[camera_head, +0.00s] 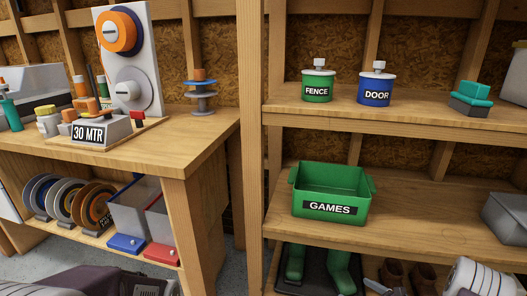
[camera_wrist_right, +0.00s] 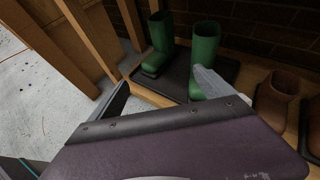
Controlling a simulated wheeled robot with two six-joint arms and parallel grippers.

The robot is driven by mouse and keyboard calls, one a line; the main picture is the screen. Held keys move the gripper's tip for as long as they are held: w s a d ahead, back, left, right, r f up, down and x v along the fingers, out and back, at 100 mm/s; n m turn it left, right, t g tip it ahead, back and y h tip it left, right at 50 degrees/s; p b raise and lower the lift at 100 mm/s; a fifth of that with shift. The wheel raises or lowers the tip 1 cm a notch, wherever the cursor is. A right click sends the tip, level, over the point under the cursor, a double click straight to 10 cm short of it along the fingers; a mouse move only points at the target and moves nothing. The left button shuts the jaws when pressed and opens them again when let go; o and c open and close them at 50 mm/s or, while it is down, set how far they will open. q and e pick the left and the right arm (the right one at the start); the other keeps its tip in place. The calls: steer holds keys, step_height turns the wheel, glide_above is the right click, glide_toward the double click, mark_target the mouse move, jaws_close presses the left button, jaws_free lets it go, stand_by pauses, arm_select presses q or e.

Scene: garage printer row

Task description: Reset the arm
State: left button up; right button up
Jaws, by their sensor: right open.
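My right gripper (camera_wrist_right: 163,80) is open in the right wrist view, with a dark finger on the left and a grey finger on the right. Nothing shows between the fingers. Beyond it stand green boots (camera_wrist_right: 204,58) on a dark tray (camera_wrist_right: 226,70). In the head view, part of my right arm (camera_head: 485,279) shows at the bottom right, low in front of the shelves. A purple and dark part of my left arm (camera_head: 105,282) shows at the bottom left, in front of the workbench; its fingers cannot be made out.
The shelf unit holds a green GAMES bin (camera_head: 310,191), a FENCE tin (camera_head: 317,86) and a DOOR tin (camera_head: 376,89). Brown boots (camera_wrist_right: 273,99) stand right of the tray. The workbench (camera_head: 190,141) is at left. Wooden posts (camera_wrist_right: 92,40) rise beside open floor (camera_wrist_right: 35,95).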

steer(key=s+a+r+n+g+y+p, duration=0.1)
steer(key=s+a+r+n+g+y, duration=0.1)
steer(key=s+a+r+n+g, duration=0.45)
steer(key=s+a+r+n+g+y+p, duration=0.1)
steer(key=s+a+n+g, duration=0.1)
steer(key=s+a+n, duration=0.5)
steer(key=s+a+r+n+g+h+p, duration=0.1)
steer(key=s+a+r+n+g+h, duration=0.15)
steer(key=s+n+g, duration=0.35)
step_height(320, 180, up, 42)
steer(key=d+n+t+h+p, duration=0.1)
steer(key=n+p, duration=0.4)
steer(key=p, duration=1.4)
steer(key=d+n+t+h+p, duration=0.1)
steer(key=n+t+h+p, duration=0.2)
steer(key=p, duration=1.7)
steer(key=n+h, duration=0.1)
steer(key=n, duration=0.1)
steer(key=shift+s+d+r+n+h, duration=0.25)
steer(key=shift+s+d+n+h, duration=0.1)
steer(key=shift+f, duration=0.1)
